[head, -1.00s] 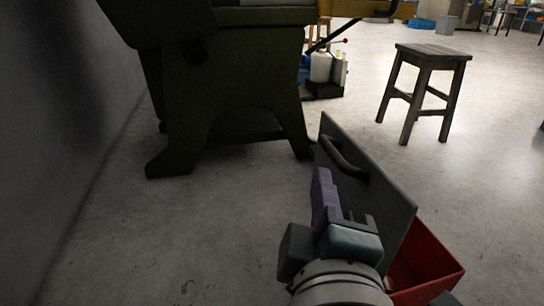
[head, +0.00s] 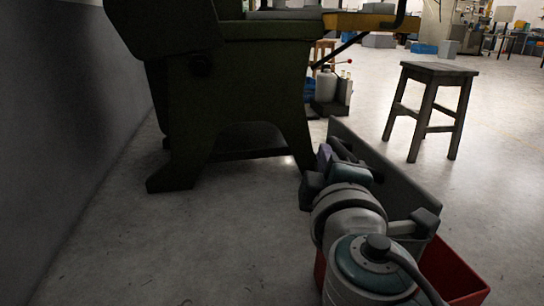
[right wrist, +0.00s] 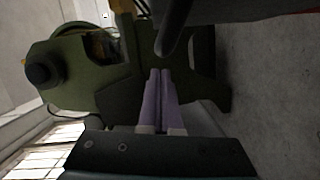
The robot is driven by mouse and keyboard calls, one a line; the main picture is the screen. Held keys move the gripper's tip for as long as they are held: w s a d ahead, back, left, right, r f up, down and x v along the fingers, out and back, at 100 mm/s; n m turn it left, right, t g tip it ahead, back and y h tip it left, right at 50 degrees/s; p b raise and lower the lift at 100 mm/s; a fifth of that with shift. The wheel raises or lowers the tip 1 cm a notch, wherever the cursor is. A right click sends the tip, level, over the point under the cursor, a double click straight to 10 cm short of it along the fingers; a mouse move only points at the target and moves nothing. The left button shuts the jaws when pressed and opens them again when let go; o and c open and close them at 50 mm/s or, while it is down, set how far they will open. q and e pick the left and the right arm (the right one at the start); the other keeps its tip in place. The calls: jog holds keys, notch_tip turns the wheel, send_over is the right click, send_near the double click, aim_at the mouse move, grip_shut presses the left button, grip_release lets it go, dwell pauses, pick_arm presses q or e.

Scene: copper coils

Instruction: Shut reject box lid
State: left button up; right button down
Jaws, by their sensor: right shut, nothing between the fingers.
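The reject box (head: 458,272) is red and stands on the floor at the lower right of the head view. Its grey lid (head: 385,178) stands raised and open, with a dark bar handle (head: 341,149) on its left face. My right gripper (head: 323,157) is on the handle side of the lid, close to the handle. Its purple fingers (right wrist: 158,98) are together and empty in the right wrist view. The handle (right wrist: 173,30) shows beyond the fingertips there; I cannot tell whether they touch. My right arm hides much of the box and lower lid. My left gripper is not in view.
A dark green machine stand (head: 225,110) is ahead on the left, beside a grey wall (head: 70,130). A wooden stool (head: 435,75) stands behind the box to the right. Floor between wall and box is clear.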

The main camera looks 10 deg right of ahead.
jog(key=shift+d+f, duration=0.1)
jog(key=shift+d, duration=0.4)
